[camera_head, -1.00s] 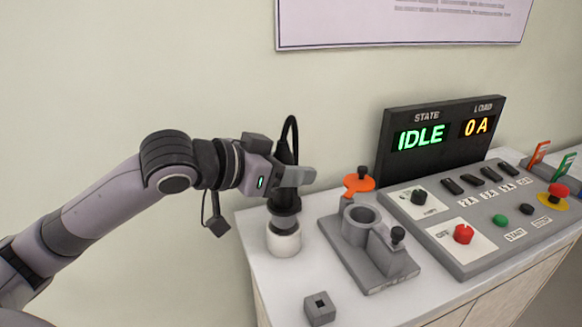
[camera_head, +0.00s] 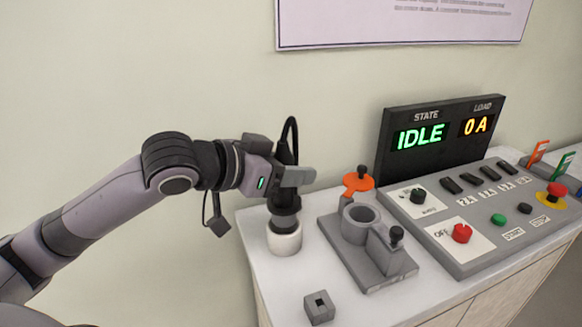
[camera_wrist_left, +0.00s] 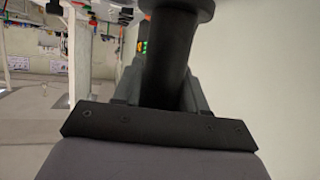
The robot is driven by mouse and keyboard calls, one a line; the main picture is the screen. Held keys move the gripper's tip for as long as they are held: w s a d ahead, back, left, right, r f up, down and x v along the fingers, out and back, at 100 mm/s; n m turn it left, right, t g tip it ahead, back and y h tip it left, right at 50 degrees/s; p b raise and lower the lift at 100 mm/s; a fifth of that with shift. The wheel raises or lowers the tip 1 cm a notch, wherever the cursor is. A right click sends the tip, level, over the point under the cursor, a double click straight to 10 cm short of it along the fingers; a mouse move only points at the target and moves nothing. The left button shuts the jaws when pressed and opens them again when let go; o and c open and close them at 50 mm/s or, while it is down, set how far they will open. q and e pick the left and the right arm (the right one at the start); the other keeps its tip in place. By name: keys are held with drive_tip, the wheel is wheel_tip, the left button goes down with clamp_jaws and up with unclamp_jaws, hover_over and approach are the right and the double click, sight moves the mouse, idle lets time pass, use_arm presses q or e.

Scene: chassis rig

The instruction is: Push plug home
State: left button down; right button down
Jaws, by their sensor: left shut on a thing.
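The black plug (camera_head: 285,202) stands upright over a white round holder (camera_head: 284,239) at the left end of the bench, with a black cable looping from its top. I cannot tell how deep its lower end sits in the holder. My left gripper (camera_head: 298,177) is shut on the plug's upper body, which its fingers partly hide. In the left wrist view the plug's dark shaft (camera_wrist_left: 168,60) rises between the fingers, with a wider flange at the top edge. A grey fixture with an open round socket (camera_head: 361,216) stands to the right. My right gripper is out of view.
An orange-topped part (camera_head: 358,181) and a black knob (camera_head: 396,234) stand on the fixture. A small grey block (camera_head: 319,308) with a square hole lies in front. The control panel (camera_head: 470,222) is at the right, below a display (camera_head: 443,133) reading IDLE and 0 A.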

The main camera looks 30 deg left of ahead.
sight(291, 192)
use_arm(q)
drive_tip(key=shift+r, duration=0.1)
drive_tip(key=shift+p, duration=0.4)
drive_tip(key=shift+p, duration=0.35)
idle(0.4)
drive_tip(key=shift+f+b, duration=0.4)
drive_tip(key=shift+f, duration=0.25)
drive_tip(key=shift+f+b, duration=0.85)
drive_tip(key=shift+f, duration=0.8)
drive_tip(key=c, duration=0.5)
unclamp_jaws()
drive_tip(key=shift+c, duration=0.2)
